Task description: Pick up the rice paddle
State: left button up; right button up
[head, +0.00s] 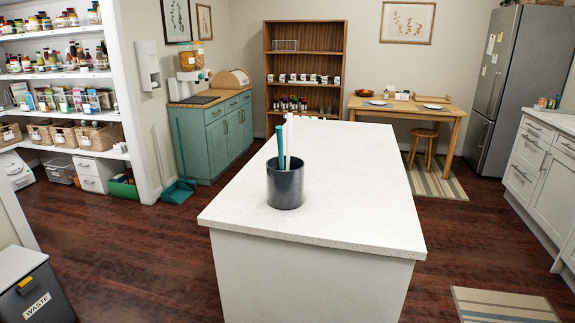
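A dark blue-grey cylindrical crock (285,188) stands upright on the near part of the white island counter (355,190). A teal utensil (281,148) and a white utensil (289,140) stand in the crock with their upper parts sticking out. Their lower parts are hidden inside it. I cannot tell from their visible parts which one is the rice paddle. Neither of my grippers is in view.
The island top is clear around the crock. Pantry shelves (70,75) and a teal cabinet (228,130) stand left. A wooden bookcase (305,62), table (455,112) and fridge (508,85) are behind. A waste bin (35,290) is front left.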

aim_at(289, 115)
jog(key=i+j, duration=0.15)
jog(key=j, duration=0.25)
jog(key=i+j, duration=0.15)
jog(key=j, duration=0.2)
jog(key=i+j, duration=0.15)
jog(key=j, duration=0.25)
jog(key=i+j, duration=0.1)
jog(key=j, duration=0.25)
